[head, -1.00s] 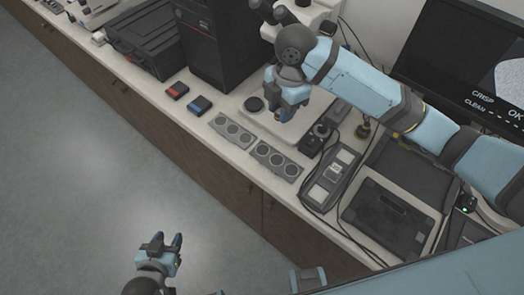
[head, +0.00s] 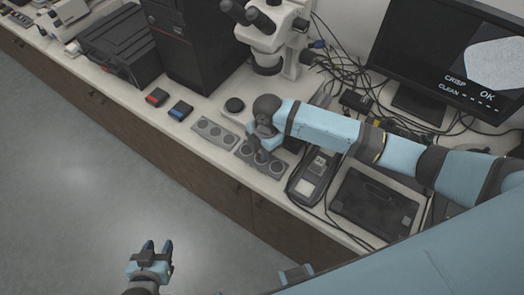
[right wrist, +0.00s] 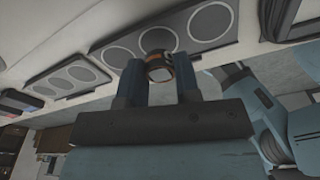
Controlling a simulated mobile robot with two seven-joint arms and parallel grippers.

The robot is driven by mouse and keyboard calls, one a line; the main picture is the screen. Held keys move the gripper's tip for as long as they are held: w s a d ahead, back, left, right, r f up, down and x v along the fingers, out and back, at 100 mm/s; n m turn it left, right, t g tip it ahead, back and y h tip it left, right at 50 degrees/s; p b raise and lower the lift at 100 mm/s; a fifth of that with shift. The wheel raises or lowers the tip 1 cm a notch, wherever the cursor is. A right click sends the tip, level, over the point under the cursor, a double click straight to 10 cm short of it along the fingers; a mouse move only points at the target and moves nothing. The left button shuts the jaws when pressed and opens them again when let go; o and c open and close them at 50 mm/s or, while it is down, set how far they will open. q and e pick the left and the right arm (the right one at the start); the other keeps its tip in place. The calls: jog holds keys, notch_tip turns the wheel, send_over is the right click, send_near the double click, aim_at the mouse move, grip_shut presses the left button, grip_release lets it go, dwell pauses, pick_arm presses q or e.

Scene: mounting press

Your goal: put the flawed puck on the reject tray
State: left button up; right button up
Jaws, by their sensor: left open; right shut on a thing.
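My right gripper (head: 262,157) is shut on a small round puck (right wrist: 159,68), which has a dark rim, an orange-brown band and a pale face. The gripper is over the right one of two grey trays, each with a row of three round places. This right tray (head: 283,174) is partly hidden by the gripper in the head view; no puck shows in its visible places. The left tray (head: 214,133) also looks empty. I cannot tell which is the reject tray, nor whether the puck touches the tray. My left gripper (head: 153,249) is open and empty above the floor.
Red (head: 157,97) and blue (head: 180,110) blocks lie left of the trays. A monitor (head: 460,60) reads CRISP, CLEAN, OK. A grey device (head: 312,178) stands close right.

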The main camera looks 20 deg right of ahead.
jog(key=shift+f, duration=0.95)
jog(key=shift+f, duration=0.2)
jog(key=o, duration=0.9)
notch_tip(320, 180, up, 12)
jog(key=d, duration=0.1)
jog(key=shift+w+d+r, duration=0.15)
jog(key=shift+w+r, duration=0.05)
jog(key=shift+w, duration=0.1)
